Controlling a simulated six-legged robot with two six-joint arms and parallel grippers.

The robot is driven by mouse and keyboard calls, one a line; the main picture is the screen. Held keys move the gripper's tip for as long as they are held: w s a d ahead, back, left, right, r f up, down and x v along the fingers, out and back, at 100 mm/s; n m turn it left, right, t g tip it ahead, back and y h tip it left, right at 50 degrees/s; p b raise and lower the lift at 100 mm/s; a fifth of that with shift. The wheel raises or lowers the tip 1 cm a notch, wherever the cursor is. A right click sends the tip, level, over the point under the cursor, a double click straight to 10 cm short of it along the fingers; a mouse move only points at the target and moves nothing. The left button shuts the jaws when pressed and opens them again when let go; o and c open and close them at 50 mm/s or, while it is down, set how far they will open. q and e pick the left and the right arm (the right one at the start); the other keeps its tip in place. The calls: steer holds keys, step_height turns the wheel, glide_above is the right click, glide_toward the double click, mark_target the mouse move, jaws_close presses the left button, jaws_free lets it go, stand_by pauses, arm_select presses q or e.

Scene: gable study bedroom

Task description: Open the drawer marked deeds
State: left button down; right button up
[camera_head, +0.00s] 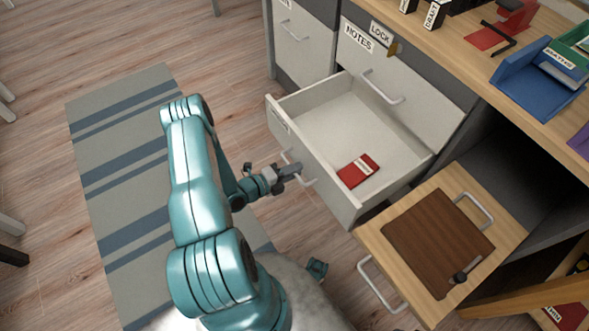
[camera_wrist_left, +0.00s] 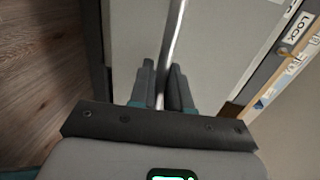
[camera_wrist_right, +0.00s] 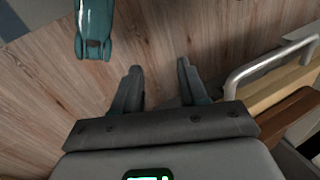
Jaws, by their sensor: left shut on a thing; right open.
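A pale grey drawer (camera_head: 340,125) stands pulled out from the desk pedestal, with a red booklet (camera_head: 358,170) lying inside. The label (camera_head: 281,121) on its front is too small and slanted to read. My left gripper (camera_head: 296,172) is shut on this drawer's bar handle (camera_head: 309,181). In the left wrist view, the handle (camera_wrist_left: 174,40) runs between the fingers of my left gripper (camera_wrist_left: 161,75). My right gripper (camera_wrist_right: 158,78) is open and empty above the wood floor in the right wrist view.
Above the open drawer is a shut drawer marked NOTES (camera_head: 425,88), with a LOCK label (camera_head: 381,34). A wooden pull-out board with handles (camera_head: 370,238) carries a brown panel (camera_head: 440,240) on the right. A striped rug (camera_head: 120,150) lies on clear floor at left.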

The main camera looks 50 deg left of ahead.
arm_select(q)
steer(key=c, duration=1.3)
jaws_free()
steer(key=shift+a, duration=0.1)
steer(key=shift+s, duration=0.1)
steer(key=p+v, duration=0.3)
steer(key=v, duration=1.3)
steer(key=shift+s+a, duration=0.1)
steer(key=shift+s, duration=0.1)
